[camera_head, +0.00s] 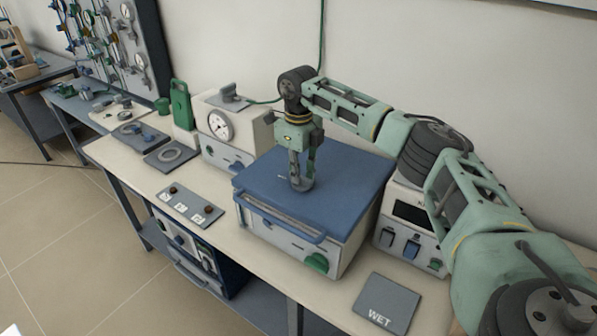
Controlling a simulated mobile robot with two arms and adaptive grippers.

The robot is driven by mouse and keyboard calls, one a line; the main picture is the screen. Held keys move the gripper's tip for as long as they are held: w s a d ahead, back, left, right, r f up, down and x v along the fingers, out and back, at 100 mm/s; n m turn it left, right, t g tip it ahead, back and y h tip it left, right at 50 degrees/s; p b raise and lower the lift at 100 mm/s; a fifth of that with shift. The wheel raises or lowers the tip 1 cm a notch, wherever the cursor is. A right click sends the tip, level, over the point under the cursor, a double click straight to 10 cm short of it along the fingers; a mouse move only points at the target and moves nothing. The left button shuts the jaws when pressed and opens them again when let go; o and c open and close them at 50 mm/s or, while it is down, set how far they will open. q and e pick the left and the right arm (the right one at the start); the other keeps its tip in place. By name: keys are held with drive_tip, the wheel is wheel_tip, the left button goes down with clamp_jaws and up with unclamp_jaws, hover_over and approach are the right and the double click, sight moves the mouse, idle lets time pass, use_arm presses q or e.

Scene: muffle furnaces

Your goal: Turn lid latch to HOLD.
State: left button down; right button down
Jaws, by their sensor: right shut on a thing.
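The muffle furnace (333,258) is a white box with a closed blue lid (345,180) and a blue bar handle along its front. My right gripper (301,180) points down over the lid's middle and is shut on a small grey round knob (301,187), seemingly the lid latch. The fingers cover most of the knob. Its position and any HOLD mark cannot be read. A green knob (316,264) sits low on the furnace's front. My left gripper is not in view.
A white gauge box (226,125) stands left of the furnace, and a white switch box (408,236) stands right of it. A grey pad marked WET (387,303) lies at the front right. A grey plate with small knobs (189,207) lies in front of the gauge box.

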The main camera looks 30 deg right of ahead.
drive_tip(key=c, duration=1.8)
unclamp_jaws()
wheel_tip(320, 180, up, 12)
